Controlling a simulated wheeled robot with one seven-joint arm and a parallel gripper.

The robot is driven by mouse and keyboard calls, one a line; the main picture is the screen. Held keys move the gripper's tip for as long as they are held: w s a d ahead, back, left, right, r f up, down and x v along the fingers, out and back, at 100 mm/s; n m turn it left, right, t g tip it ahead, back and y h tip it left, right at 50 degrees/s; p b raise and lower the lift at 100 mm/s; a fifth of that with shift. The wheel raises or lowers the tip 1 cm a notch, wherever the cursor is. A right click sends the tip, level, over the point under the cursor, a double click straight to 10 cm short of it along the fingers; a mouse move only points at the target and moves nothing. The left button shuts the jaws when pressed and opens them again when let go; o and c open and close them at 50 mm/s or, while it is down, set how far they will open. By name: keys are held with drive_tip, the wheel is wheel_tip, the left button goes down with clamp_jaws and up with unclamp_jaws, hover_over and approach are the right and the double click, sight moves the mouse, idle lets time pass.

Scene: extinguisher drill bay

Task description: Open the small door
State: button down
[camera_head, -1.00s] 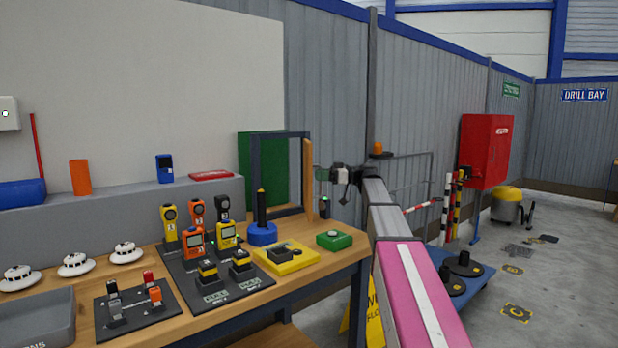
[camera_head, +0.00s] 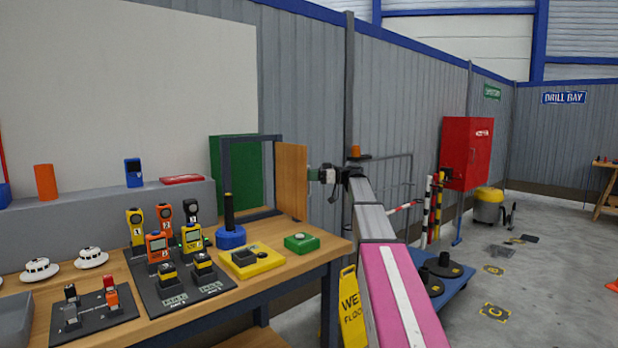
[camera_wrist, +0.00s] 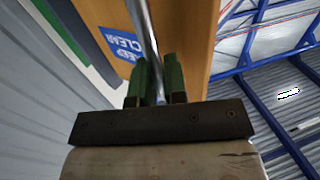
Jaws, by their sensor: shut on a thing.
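The small door (camera_head: 292,182) is a wooden panel on a dark upright frame (camera_head: 226,175) at the back of the workbench. It stands swung out from the frame, its opening uncovered. In the wrist view the door (camera_wrist: 185,25) fills the upper middle and bears a blue sign (camera_wrist: 122,45). A shiny metal bar handle (camera_wrist: 147,35) runs between my green fingertips. My gripper (camera_wrist: 160,85) is shut on this handle. In the head view my gripper (camera_head: 316,174) is at the door's right edge, and the handle is too small to make out.
The workbench (camera_head: 300,262) holds a blue-based post (camera_head: 230,236), a yellow box (camera_head: 252,262), a green box (camera_head: 301,243) and several detectors. A yellow wet-floor sign (camera_head: 350,310) and a blue trolley (camera_head: 452,285) stand by my arm. Floor at the right is mostly open.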

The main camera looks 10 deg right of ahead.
drive_tip(key=shift+w+a, duration=0.1)
drive_tip(key=shift+w, duration=0.15)
drive_tip(key=c, duration=1.2)
unclamp_jaws()
drive_tip(key=shift+a, duration=0.1)
drive_tip(key=shift+s, duration=0.1)
drive_tip(key=shift+d, duration=0.25)
drive_tip(key=s+d, duration=0.1)
drive_tip(key=d, duration=0.9)
drive_tip(key=shift+d, duration=0.15)
